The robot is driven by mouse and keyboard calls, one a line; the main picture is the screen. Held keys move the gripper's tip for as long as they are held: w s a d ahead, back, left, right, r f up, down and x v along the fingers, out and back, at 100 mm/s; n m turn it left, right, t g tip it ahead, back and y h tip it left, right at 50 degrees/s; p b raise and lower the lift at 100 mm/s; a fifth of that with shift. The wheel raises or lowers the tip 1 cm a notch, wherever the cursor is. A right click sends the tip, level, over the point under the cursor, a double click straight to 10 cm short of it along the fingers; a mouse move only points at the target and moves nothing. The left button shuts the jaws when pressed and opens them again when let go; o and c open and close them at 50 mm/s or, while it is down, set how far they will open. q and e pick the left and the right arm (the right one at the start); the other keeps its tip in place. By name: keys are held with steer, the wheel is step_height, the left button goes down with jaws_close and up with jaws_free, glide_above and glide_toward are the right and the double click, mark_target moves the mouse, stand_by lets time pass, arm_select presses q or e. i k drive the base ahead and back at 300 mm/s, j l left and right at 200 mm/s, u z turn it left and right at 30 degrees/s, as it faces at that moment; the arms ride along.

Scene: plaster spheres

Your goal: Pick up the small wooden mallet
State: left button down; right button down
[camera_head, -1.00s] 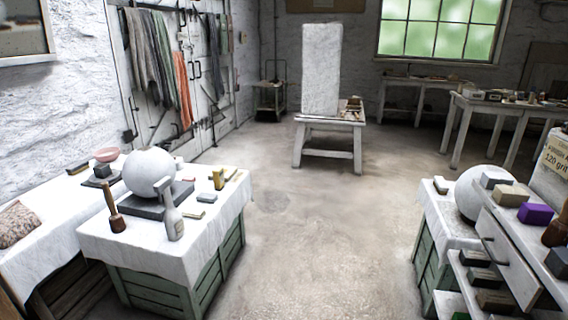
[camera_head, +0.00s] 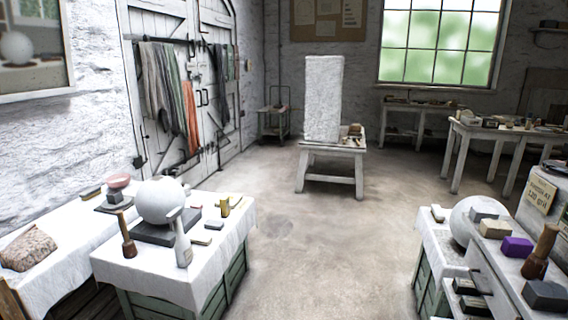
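A small wooden mallet (camera_head: 128,247) stands upright on the cloth-covered left crate table, brown handle up and darker head down. It is in front of and left of a dark slab (camera_head: 152,235) bearing a white plaster sphere (camera_head: 160,203). A second, similar mallet (camera_head: 535,266) with a brown handle and dark reddish head stands on the right-hand stand, near the right edge of the picture. I cannot tell from the picture which is the smaller. Neither of my grippers is in view.
Grey, tan and purple blocks (camera_head: 516,246) lie near the right mallet, beside another sphere (camera_head: 470,220). The floor (camera_head: 330,250) between the two work areas is clear. A white stone block (camera_head: 323,98) stands on a stool behind.

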mark_target(535, 265)
steer(key=z, duration=1.45)
